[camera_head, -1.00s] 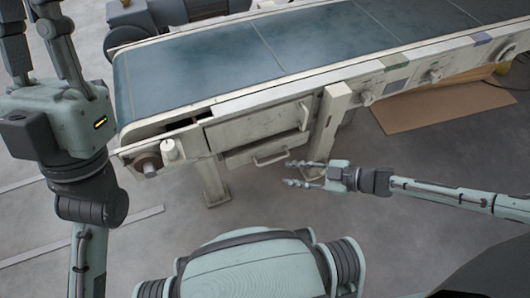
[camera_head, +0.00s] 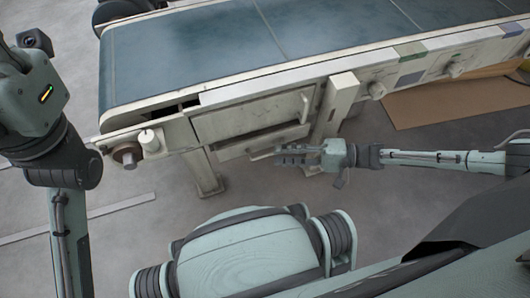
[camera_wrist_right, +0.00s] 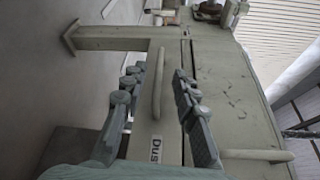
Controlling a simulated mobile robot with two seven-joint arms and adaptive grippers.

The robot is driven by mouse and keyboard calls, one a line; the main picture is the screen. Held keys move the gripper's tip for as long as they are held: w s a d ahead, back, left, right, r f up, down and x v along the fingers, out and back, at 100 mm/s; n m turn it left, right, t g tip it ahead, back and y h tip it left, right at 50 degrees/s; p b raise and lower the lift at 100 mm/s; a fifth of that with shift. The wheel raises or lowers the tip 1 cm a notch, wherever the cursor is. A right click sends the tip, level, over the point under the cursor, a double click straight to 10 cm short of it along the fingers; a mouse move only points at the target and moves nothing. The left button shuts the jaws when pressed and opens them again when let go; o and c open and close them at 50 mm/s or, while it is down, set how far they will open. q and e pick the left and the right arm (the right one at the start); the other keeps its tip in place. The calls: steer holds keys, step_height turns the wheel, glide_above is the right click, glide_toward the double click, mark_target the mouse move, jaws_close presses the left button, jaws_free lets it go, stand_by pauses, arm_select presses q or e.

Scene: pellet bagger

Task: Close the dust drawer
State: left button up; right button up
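The dust drawer (camera_head: 235,150) is the lower pale front under the conveyor's near end, with a bar handle (camera_head: 265,155). In the right wrist view, the drawer front (camera_wrist_right: 156,125) carries a partly hidden label starting "Dus", and its handle (camera_wrist_right: 158,80) stands between my fingers in the picture. My right gripper (camera_head: 278,155) is open at the handle; its fingers (camera_wrist_right: 157,95) show apart, with no clear contact. How far the drawer stands out is hard to tell. My left gripper (camera_head: 12,55) is at the upper left edge, its fingertips cut off.
An upper panel (camera_head: 250,115) with its own handle (camera_head: 304,108) is above the drawer. A conveyor leg (camera_head: 330,120) stands right of it, another (camera_head: 203,172) below left. The belt (camera_head: 195,55) runs above. A cardboard sheet (camera_head: 450,105) lies right on the floor.

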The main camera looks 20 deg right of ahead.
mark_target(265, 155)
steer(key=x, duration=0.5)
steer(key=shift+w+a+b, duration=0.1)
steer(key=shift+b, duration=0.2)
jaws_close()
